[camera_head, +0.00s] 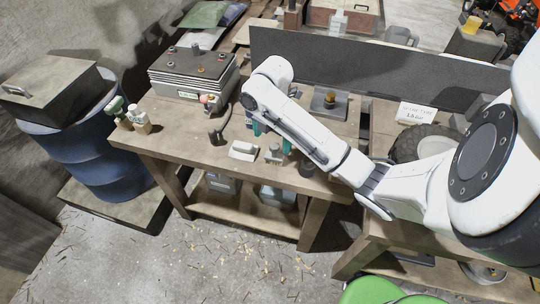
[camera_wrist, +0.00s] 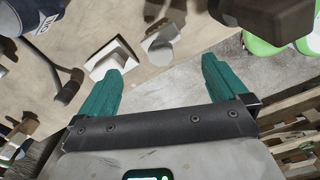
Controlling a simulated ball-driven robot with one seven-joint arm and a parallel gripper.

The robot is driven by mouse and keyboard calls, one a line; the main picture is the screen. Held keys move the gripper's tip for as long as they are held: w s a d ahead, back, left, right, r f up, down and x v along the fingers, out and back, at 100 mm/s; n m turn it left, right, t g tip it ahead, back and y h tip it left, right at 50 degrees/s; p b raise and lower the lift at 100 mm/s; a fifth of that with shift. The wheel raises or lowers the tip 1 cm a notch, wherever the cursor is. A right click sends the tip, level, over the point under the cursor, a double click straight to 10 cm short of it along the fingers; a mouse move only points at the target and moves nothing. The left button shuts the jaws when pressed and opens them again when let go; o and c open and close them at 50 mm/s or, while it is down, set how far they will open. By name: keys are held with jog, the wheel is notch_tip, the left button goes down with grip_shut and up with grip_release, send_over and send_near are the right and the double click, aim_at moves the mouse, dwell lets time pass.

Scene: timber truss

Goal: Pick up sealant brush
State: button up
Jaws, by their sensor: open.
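My gripper (camera_wrist: 163,84) is open, with its two teal fingers apart and nothing between them. In the head view the gripper (camera_head: 272,137) hangs over the wooden workbench (camera_head: 185,143), partly hidden by my forearm. I cannot tell for certain which item is the sealant brush. A pale block-like item (camera_head: 243,150) lies near the bench's front edge; in the wrist view it (camera_wrist: 112,58) lies just beyond the left finger. A small grey item (camera_head: 273,153) is to its right, and it also shows in the wrist view (camera_wrist: 160,44) beyond the finger gap.
A dark item with a curved handle (camera_head: 216,134) lies left of the pale block. A grey ribbed box (camera_head: 193,75) stands at the bench's back. Small bottles (camera_head: 139,119) stand at the left corner. A dark upright panel (camera_head: 375,72) runs behind. The bench's front left is clear.

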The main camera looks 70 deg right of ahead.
aim_at(274, 153)
jog(key=shift+s+d+f+p, duration=0.15)
jog(key=shift+f+p, duration=0.3)
jog(key=shift+f, duration=1.7)
jog(key=shift+s+d+f+p, duration=0.15)
jog(key=shift+f+p, duration=0.25)
jog(key=shift+f, duration=1.7)
jog(key=shift+w, duration=0.1)
jog(key=c, duration=1.1)
notch_tip(274, 153, up, 10)
jog(key=shift+r+b, duration=0.1)
jog(key=shift+b, duration=0.25)
